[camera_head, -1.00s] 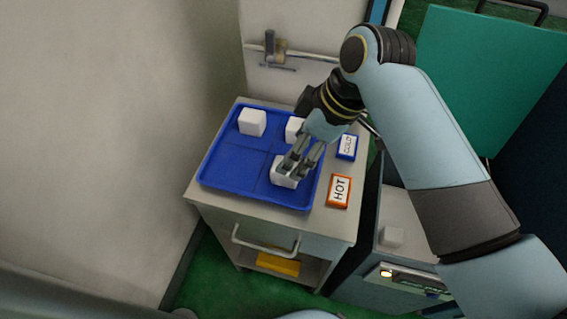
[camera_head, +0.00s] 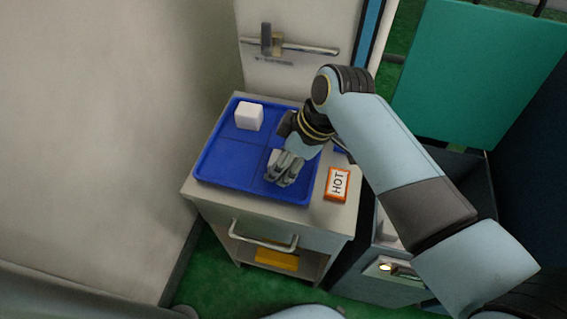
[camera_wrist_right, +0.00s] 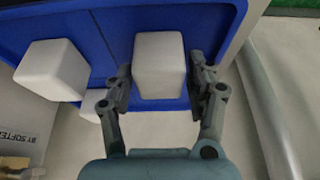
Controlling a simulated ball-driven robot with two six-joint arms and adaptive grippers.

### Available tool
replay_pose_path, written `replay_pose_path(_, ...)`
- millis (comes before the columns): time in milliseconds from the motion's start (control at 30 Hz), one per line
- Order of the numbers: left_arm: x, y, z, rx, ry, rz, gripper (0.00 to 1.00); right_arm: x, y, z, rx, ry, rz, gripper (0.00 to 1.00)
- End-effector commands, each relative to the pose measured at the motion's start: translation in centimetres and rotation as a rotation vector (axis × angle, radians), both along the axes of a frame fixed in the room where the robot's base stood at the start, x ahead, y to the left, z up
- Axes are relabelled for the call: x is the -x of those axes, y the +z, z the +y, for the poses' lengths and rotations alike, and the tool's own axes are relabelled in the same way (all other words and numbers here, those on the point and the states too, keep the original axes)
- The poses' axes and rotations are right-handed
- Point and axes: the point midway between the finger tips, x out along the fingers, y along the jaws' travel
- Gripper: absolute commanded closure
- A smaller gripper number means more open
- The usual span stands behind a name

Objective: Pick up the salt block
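White salt blocks sit on a blue tray on a small cabinet. One block (camera_head: 274,156) shows partly behind my right gripper (camera_head: 281,176) at the tray's right part. In the right wrist view this block (camera_wrist_right: 160,62) stands between the two fingers of the right gripper (camera_wrist_right: 160,85), with narrow gaps at its sides, so the fingers look open around it. Another block (camera_head: 249,116) sits at the tray's back left. In the wrist view two more white blocks show at left, a large one (camera_wrist_right: 52,70) and a partly hidden one (camera_wrist_right: 92,104). My left gripper is not in view.
The blue tray (camera_head: 222,165) lies on the cabinet top (camera_head: 312,217). An orange HOT box (camera_head: 337,184) stands right of the tray. A blue box behind it is mostly hidden by my arm. A wall with a rail (camera_head: 318,49) is behind; the cabinet handle (camera_head: 262,240) juts out in front.

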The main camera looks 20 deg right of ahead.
Motion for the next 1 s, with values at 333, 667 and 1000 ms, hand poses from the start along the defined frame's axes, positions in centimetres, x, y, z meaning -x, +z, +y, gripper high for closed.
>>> replay_pose_path(333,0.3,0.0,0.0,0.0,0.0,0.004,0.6,0.0,0.0,0.0,0.0,0.0,0.0,0.93)
replay_pose_path(667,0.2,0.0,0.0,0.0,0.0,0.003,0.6,0.0,0.2,0.0,0.0,0.0,-0.001,1.0)
replay_pose_path(1000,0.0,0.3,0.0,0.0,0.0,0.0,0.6,-0.1,4.6,0.0,-0.001,-0.001,-0.006,1.0)
